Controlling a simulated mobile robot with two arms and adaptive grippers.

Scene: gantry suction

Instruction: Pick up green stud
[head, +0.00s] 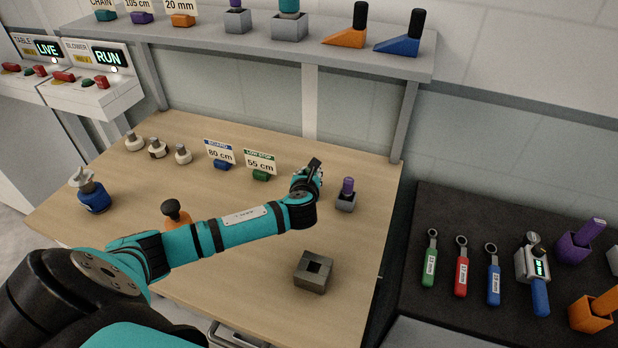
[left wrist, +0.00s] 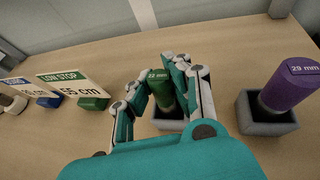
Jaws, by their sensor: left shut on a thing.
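The green stud (left wrist: 161,92), marked 22 mm, stands in a grey socket block (left wrist: 168,124) in the left wrist view. My left gripper (left wrist: 164,80) is shut on the stud, with fingers on both sides of it. The stud's lower end is still inside or right over the block's opening; I cannot tell which. In the head view my left gripper (head: 307,176) is over the back right of the wooden table, and the stud and its block are hidden behind it. My right gripper is not in view.
A purple stud (left wrist: 288,86), marked 29 mm, stands in its grey block (left wrist: 266,118) close on the right. The LOW STOP 55 cm sign (head: 260,160) is on the left. An empty grey square-holed block (head: 314,272) sits nearer on the table. A shelf (head: 330,58) runs behind.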

